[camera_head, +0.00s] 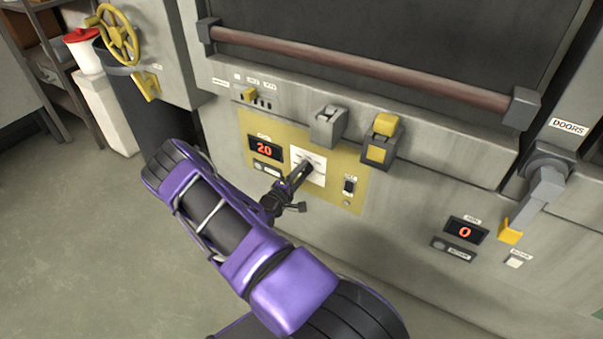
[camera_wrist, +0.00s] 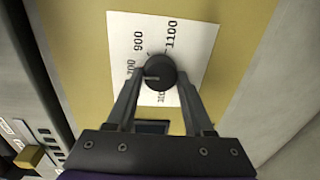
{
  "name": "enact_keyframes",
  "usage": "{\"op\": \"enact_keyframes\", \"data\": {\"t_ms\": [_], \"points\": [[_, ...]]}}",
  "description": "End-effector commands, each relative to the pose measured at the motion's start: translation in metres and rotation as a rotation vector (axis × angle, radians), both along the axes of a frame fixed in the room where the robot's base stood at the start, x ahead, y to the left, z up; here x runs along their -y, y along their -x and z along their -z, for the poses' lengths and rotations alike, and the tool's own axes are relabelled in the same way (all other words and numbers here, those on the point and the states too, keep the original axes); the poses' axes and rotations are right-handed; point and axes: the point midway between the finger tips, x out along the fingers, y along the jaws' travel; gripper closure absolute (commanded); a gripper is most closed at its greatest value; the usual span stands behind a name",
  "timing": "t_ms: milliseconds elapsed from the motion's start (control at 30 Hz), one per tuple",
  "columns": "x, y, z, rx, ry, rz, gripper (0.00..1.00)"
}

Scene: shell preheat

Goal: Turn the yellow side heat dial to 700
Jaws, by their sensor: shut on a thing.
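The heat dial (camera_wrist: 160,72) is a round dark knob with a pale pointer line, on a white scale card (camera_head: 298,157) on the yellow side panel (camera_head: 256,125). In the wrist view the card shows 900 and 1100; the other numbers are partly hidden. The pointer line points to the left in that view, toward a partly covered number. My gripper (camera_wrist: 157,82) is shut on the dial, one finger on each side of it. In the head view my gripper (camera_head: 300,173) covers most of the dial. The red display (camera_head: 264,150) beside it reads 20.
A small switch (camera_head: 348,187) sits right of the dial. Grey lever blocks (camera_head: 327,127) and a yellow-topped one (camera_head: 385,125) stick out above. A second display (camera_head: 465,231) at the right reads 0. A long handle bar (camera_head: 360,67) runs above. The floor at left is clear.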

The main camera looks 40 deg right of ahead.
Motion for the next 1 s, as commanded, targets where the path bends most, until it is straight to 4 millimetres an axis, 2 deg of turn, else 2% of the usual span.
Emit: {"op": "enact_keyframes", "data": {"t_ms": [133,167,300,667,833,1000], "points": [[-0.001,0.0,0.001,-0.002,-0.001,0.0,1.0],[-0.001,0.0,0.001,-0.002,-0.001,0.0,0.42],[0.0,0.0,0.001,-0.002,-0.001,0.0,0.18],[-0.004,0.001,0.0,-0.001,-0.001,-0.001,0.18],[-0.026,0.01,-0.003,-0.003,-0.001,-0.002,0.18],[-0.064,0.026,-0.005,-0.002,-0.001,-0.004,0.18]]}}
